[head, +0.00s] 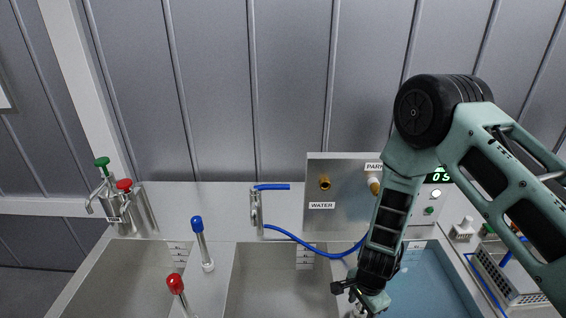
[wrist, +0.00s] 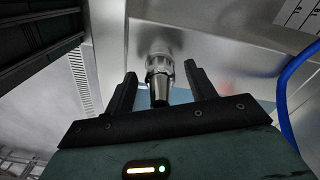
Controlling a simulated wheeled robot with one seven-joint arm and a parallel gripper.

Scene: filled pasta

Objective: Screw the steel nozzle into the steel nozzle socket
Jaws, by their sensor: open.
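The steel nozzle (wrist: 158,92) shows in the wrist view as a tapered metal piece with its narrow end toward the camera. Its wide end meets a ringed collar, the steel nozzle socket (wrist: 159,62), on a grey metal surface. They look in line and touching; I cannot tell how far the thread is engaged. My gripper (wrist: 160,72) is open, one black finger on each side of the nozzle, with visible gaps. In the head view my gripper (head: 354,294) is low over the sinks, and a small steel part (head: 358,313) shows below it, cut by the frame edge.
A blue hose (head: 310,246) runs from a tap (head: 256,212) behind my arm, and it passes at the right in the wrist view (wrist: 284,95). A panel labelled WATER (head: 340,190) stands behind. Blue (head: 198,235) and red (head: 177,287) capped tools stand at left.

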